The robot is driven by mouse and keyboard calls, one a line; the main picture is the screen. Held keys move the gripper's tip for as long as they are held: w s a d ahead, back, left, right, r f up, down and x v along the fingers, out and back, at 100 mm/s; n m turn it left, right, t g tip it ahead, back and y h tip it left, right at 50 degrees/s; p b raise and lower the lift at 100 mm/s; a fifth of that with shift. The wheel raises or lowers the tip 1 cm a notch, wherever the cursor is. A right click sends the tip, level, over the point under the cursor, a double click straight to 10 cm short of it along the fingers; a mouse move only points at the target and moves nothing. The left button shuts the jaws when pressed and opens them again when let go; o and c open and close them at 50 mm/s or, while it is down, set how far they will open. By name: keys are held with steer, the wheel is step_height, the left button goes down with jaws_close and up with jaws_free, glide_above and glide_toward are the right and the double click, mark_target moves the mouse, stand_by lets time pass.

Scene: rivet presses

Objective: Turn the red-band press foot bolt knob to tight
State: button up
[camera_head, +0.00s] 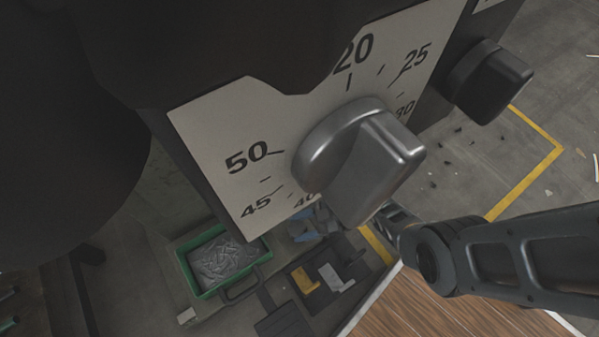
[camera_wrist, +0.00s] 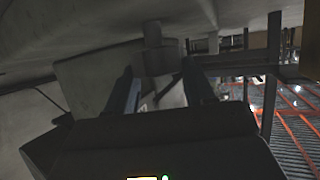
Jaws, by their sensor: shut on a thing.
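In the wrist view my gripper (camera_wrist: 163,90) has its two dark fingers on either side of a dim grey knob-like piece (camera_wrist: 160,62), with a short narrow post (camera_wrist: 153,33) above it. The fingers are shut on this piece. The picture is dark, so the knob's markings and turn position cannot be read. No red band shows in either view. In the head view my gripper is hidden behind the large dial knob, and only my arm shows at the lower right.
A large silver knob (camera_head: 370,165) on a numbered dial plate (camera_head: 225,135) fills the head view's middle. A black knob (camera_head: 488,80) is at the upper right. A green bin (camera_head: 190,265) of small metal parts and a dark tray (camera_head: 345,255) lie below.

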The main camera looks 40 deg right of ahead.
steer(key=shift+f, duration=0.2)
steer(key=shift+s+a+m+t+h, duration=0.15)
steer(key=shift+s+m+t+h, duration=0.1)
steer(key=shift+m+t+h, duration=0.7)
steer(key=shift+a+m+t+h, duration=0.1)
steer(key=shift+m+t+h, duration=1.25)
steer(key=shift+m+h, duration=0.65)
steer(key=shift+m, duration=0.25)
steer(key=shift+y, duration=0.25)
steer(key=o, duration=1)
steer(key=shift+o, duration=0.2)
steer(key=shift+w, duration=0.1)
